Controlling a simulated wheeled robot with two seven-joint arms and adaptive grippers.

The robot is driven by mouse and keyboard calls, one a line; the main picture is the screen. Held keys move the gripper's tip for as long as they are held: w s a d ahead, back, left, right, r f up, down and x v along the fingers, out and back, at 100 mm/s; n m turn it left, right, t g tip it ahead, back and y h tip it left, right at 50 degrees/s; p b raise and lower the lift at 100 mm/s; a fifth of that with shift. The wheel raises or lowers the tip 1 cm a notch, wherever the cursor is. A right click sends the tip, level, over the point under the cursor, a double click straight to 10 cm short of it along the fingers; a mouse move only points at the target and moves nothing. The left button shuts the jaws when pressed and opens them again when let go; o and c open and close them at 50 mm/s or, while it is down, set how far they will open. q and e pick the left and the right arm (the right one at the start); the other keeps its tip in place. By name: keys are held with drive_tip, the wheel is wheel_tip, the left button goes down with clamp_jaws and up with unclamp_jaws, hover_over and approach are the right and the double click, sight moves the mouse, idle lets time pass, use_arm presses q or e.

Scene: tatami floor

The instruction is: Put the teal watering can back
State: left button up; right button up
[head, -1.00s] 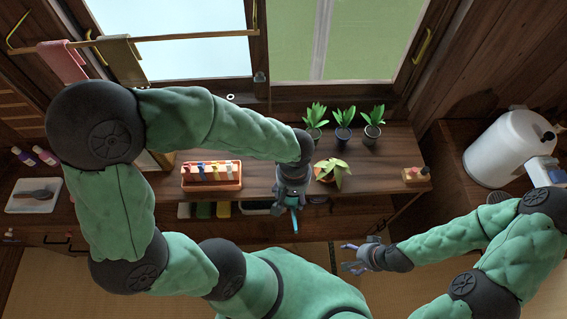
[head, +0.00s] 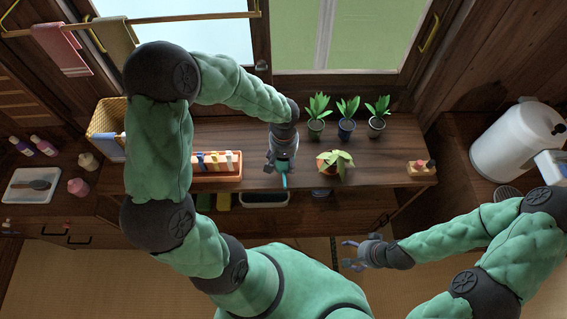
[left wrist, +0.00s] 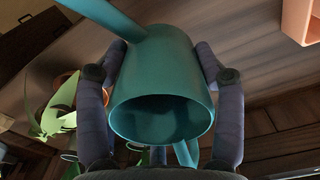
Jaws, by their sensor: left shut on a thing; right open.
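The teal watering can (left wrist: 165,75) is held between the two fingers of my left gripper (head: 281,166). In the left wrist view, its open mouth faces the camera and its long spout runs to the upper left. In the head view only a small teal part (head: 282,181) shows below the gripper, over the wooden counter (head: 256,184) near its front edge. I cannot tell whether the can touches the counter. My right gripper (head: 357,255) is open and empty, in front of the counter and low.
A yellow-green plant in an orange pot (head: 334,165) stands close right of my left gripper. An orange tray (head: 217,174) is at left. A wooden block (head: 421,168) is at right.

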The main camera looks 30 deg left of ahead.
use_arm(q)
drive_tip(key=f, duration=0.2)
drive_tip(key=f+b, duration=0.1)
drive_tip(key=shift+w+a+f, duration=0.15)
drive_tip(key=shift+w+f, duration=0.1)
drive_tip(key=shift+f, duration=0.1)
drive_tip(key=shift+f+b, duration=0.15)
drive_tip(key=shift+b, duration=0.15)
drive_tip(key=o, duration=1.4)
drive_tip(key=shift+c, duration=0.2)
